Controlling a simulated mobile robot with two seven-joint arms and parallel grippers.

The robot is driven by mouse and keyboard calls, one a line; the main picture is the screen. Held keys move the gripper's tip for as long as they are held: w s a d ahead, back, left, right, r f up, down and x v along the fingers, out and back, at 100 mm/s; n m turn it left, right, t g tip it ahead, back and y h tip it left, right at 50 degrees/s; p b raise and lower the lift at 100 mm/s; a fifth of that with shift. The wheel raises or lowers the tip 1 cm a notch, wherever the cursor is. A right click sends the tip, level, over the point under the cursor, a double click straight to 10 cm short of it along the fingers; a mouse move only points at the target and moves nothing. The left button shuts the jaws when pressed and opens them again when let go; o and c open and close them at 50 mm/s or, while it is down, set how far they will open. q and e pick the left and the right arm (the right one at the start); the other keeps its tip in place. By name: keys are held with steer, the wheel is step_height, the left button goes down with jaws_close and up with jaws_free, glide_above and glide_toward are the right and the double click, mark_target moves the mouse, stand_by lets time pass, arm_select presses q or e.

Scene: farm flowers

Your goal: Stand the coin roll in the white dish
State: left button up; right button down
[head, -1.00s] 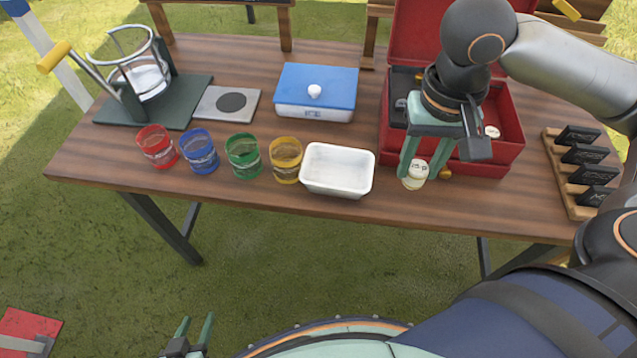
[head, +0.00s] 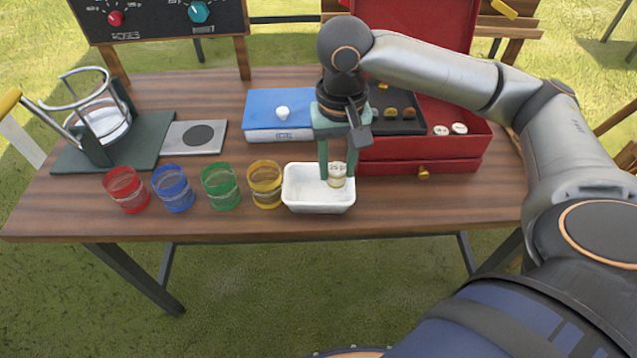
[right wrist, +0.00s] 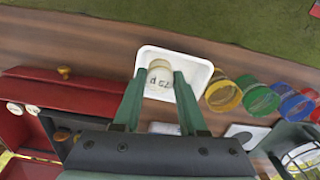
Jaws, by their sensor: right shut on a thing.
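The coin roll (head: 337,174) is a short cream cylinder with dark marks, held upright between the fingers of my right gripper (head: 338,172). The right gripper is shut on it and points down over the right part of the white dish (head: 318,204). In the right wrist view the coin roll (right wrist: 160,78) shows between the fingertips, within the outline of the white dish (right wrist: 203,68). Whether its base touches the dish floor I cannot tell. My left gripper is not in view.
Red, blue, green and yellow cups (head: 265,184) stand in a row left of the dish. A blue-lidded box (head: 275,112) stands behind it. An open red case (head: 420,160) is close by on the right. The table's front edge is just before the dish.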

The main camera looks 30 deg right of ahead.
steer(key=w+f, duration=0.1)
steer(key=f, duration=0.1)
steer(key=w+f, duration=0.2)
steer(key=shift+w+a+f+b, duration=0.2)
steer(key=shift+w+b, duration=0.05)
steer(key=shift+b, duration=0.15)
steer(key=shift+w+f, duration=0.3)
steer(key=f, duration=0.2)
steer(key=f+b, duration=0.1)
steer(key=f, duration=0.1)
steer(key=shift+w, duration=0.3)
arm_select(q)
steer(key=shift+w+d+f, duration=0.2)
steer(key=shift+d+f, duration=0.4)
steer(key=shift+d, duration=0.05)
arm_select(e)
steer(key=shift+a+r, duration=0.1)
steer(key=shift+c, duration=2.3)
jaws_free()
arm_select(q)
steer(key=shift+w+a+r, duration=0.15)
